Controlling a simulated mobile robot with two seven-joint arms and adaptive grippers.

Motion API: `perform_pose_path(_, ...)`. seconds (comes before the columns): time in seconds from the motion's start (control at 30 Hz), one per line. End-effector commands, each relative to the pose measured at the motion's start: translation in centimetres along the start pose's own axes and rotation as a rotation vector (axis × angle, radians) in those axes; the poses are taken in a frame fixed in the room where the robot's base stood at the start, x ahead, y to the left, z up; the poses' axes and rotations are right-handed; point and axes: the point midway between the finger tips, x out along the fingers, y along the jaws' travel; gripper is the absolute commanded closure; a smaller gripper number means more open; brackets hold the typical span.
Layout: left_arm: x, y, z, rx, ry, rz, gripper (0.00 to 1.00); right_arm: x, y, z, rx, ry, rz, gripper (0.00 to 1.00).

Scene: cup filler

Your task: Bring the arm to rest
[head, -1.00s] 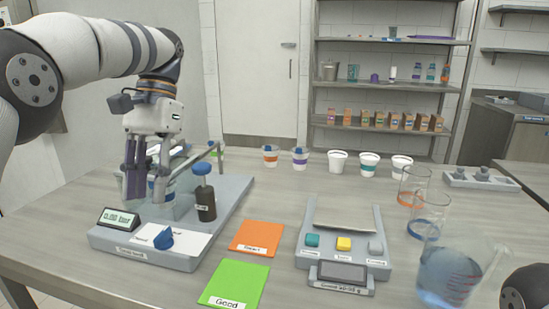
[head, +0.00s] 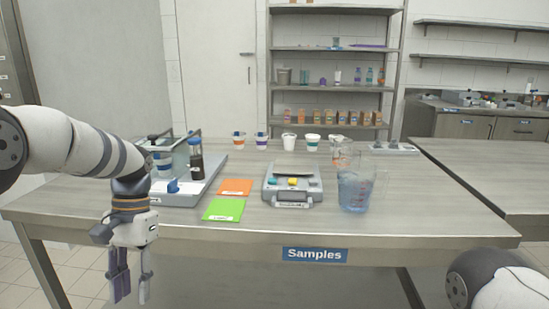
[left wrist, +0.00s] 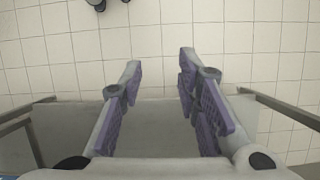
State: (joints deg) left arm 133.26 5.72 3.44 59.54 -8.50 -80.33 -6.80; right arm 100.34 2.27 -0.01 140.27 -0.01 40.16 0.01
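My left gripper (head: 130,284) hangs pointing down in front of the table's front edge, at the lower left of the head view. In the left wrist view its two purple-padded fingers (left wrist: 160,80) stand apart with nothing between them. Below them are the tiled floor and a grey surface. My right arm (head: 500,283) shows only as a rounded white and dark link at the lower right. My right gripper is out of view.
The table (head: 420,212) carries a filling station (head: 183,198), an orange mat (head: 236,187), a green mat (head: 223,209), a scale (head: 270,196), a jug of blue liquid (head: 355,190) and several cups at the back. The floor in front at the left is clear.

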Motion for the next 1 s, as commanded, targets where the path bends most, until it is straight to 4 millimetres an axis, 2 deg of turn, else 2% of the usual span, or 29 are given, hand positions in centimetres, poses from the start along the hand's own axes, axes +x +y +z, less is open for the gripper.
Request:
perform_pose_path(0.03, 3.8, 0.6, -0.1, 0.004, -0.007, 0.007, 0.7, -0.1, 0.0, 0.0, 0.0, 0.001, 0.0, 1.0)
perform_pose_path(0.07, 6.3, 1.0, -0.2, 0.005, -0.002, 0.012, 0.7, -0.1, 0.0, 0.0, 0.0, 0.002, 0.0, 1.0)
perform_pose_path(0.1, 9.8, 1.5, 0.0, 0.006, 0.004, 0.018, 0.7, -0.2, 0.0, 0.0, 0.0, 0.003, 0.0, 1.0)
perform_pose_path(0.17, 15.3, 2.5, 1.0, 0.001, 0.017, 0.03, 0.7, -0.3, 0.0, 0.0, 0.0, 0.005, 0.0, 1.0)
perform_pose_path(0.2, 19.0, 3.3, 2.2, -0.007, 0.024, 0.04, 0.7, -0.3, 0.0, -0.1, 0.0, 0.006, 0.0, 1.0)
perform_pose_path(0.27, 24.3, 4.5, 4.9, -0.022, 0.039, 0.052, 0.7, -0.5, 0.0, -0.1, 0.0, 0.009, 0.0, 1.0)
perform_pose_path(0.3, 27.4, 5.2, 7.2, -0.037, 0.048, 0.06, 0.7, -0.5, 0.0, -0.1, 0.0, 0.011, -0.001, 1.0)
perform_pose_path(0.37, 31.4, 6.3, 11.5, -0.064, 0.062, 0.066, 0.7, -0.6, 0.0, -0.2, 0.0, 0.014, -0.001, 1.0)
perform_pose_path(0.4, 33.4, 6.9, 14.5, -0.082, 0.072, 0.067, 0.7, -0.7, 0.0, -0.3, 0.0, 0.017, -0.001, 1.0)
perform_pose_path(0.5, 35.8, 7.8, 21.5, -0.126, 0.098, 0.057, 0.7, -0.8, 0.0, -0.4, 0.0, 0.021, -0.001, 1.0)
perform_pose_path(0.6, 36.0, 8.1, 26.0, -0.153, 0.118, 0.043, 0.7, -0.9, 0.0, -0.4, 0.0, 0.023, -0.001, 1.0)
perform_pose_path(0.63, 35.9, 8.1, 26.8, -0.157, 0.123, 0.039, 0.7, -0.9, 0.0, -0.4, 0.0, 0.024, -0.001, 1.0)
perform_pose_path(0.73, 35.6, 8.2, 28.1, -0.166, 0.135, 0.033, 0.7, -0.9, 0.0, -0.4, 0.0, 0.024, -0.001, 1.0)
perform_pose_path(1.0, 35.6, 8.2, 28.1, -0.166, 0.14, 0.032, 0.7, -0.9, 0.0, -0.4, 0.0, 0.023, -0.001, 1.0)
